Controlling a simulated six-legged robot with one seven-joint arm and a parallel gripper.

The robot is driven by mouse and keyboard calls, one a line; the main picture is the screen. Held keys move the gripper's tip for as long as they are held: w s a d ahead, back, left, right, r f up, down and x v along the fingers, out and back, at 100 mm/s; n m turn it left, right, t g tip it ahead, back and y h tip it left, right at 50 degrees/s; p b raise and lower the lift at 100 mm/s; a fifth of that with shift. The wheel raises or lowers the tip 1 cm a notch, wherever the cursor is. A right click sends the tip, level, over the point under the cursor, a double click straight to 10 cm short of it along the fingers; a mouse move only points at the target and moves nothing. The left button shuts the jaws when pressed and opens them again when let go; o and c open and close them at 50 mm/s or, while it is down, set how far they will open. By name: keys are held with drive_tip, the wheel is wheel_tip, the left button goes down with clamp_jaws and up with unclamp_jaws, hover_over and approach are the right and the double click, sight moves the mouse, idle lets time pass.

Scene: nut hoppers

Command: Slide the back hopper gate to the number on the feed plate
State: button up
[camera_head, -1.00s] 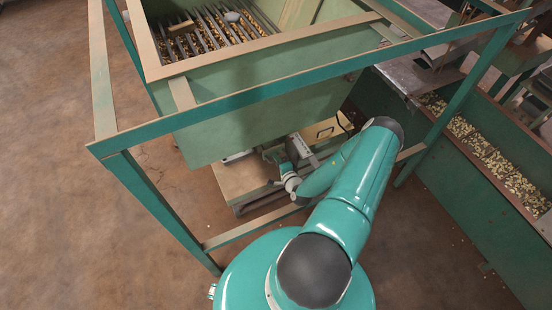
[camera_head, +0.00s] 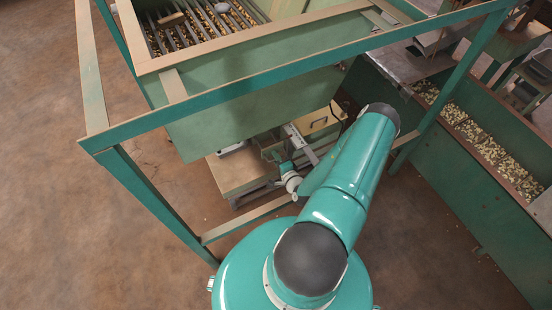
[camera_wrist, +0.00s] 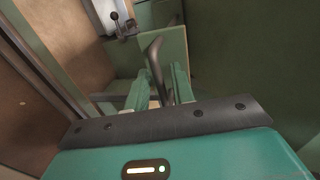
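My gripper (camera_wrist: 162,80) is in the wrist view, its two green fingers apart. A dark, curved handle (camera_wrist: 154,48) stands between the fingers, with a gap seen at the tips; contact lower down cannot be told. A green plate (camera_wrist: 176,47), possibly the gate, is just behind the handle. In the head view the green hopper (camera_head: 255,112) stands above my gripper (camera_head: 280,160), which is small and partly hidden under its lower edge. No feed plate number is readable in either view.
A second small dark lever (camera_wrist: 117,22) is at the top of the wrist view. A teal frame (camera_head: 150,205) surrounds the hopper. A wooden box (camera_head: 235,172) is below it. A trough of nuts (camera_head: 480,135) runs along the right. Brown floor is open at left.

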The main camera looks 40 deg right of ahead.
drive_tip(key=v, duration=1.3)
drive_tip(key=shift+s+a, duration=0.15)
